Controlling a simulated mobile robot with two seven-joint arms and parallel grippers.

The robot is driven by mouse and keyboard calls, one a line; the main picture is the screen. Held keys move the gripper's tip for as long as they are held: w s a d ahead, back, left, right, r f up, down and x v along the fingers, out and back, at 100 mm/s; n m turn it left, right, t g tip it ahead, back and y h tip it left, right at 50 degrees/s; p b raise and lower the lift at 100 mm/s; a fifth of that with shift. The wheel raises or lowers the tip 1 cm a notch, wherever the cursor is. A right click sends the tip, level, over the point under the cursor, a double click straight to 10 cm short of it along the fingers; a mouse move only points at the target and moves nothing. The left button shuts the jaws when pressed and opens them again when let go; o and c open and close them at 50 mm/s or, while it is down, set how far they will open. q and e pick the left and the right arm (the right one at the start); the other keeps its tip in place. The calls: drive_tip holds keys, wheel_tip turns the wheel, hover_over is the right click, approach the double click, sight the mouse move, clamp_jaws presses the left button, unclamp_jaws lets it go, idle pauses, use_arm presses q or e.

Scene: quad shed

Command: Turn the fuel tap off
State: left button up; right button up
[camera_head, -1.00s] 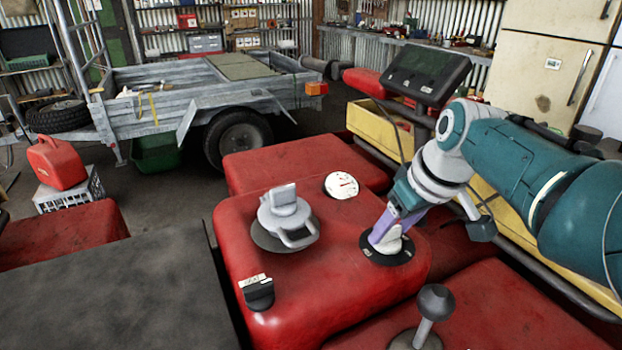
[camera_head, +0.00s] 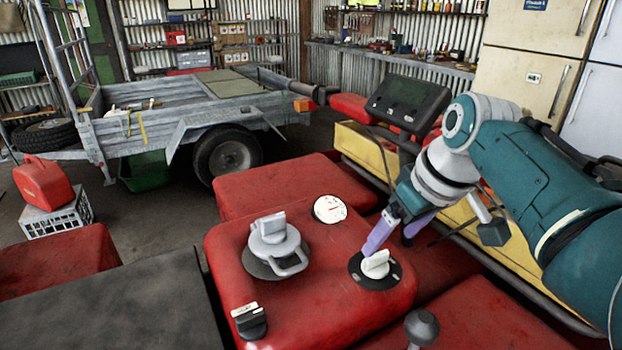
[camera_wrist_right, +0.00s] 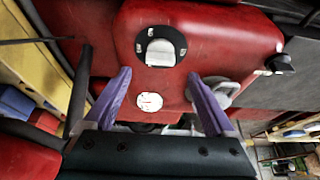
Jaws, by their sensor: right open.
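A white knob (camera_head: 376,264) sits on a round black plate (camera_head: 388,279) with light marks, on the right part of the red tank (camera_head: 315,315); I take it for the fuel tap. The knob also shows in the wrist view (camera_wrist_right: 160,52), just beyond the fingertips. My right gripper (camera_head: 390,242) is open, its two purple fingers apart and empty, just above and behind the knob. In the wrist view the fingers (camera_wrist_right: 160,76) are spread with a clear gap. I cannot tell whether a fingertip touches the knob. My left gripper is not in view.
On the same tank are a grey cap with a handle (camera_head: 275,245), a white round gauge (camera_head: 330,209) and a black knob with a white label (camera_head: 249,321). A round-topped dark lever (camera_head: 421,327) stands in front. A display (camera_head: 408,103) stands behind my arm.

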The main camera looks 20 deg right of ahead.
drive_tip(key=shift+p+v, duration=0.3)
drive_tip(key=shift+v, duration=1.65)
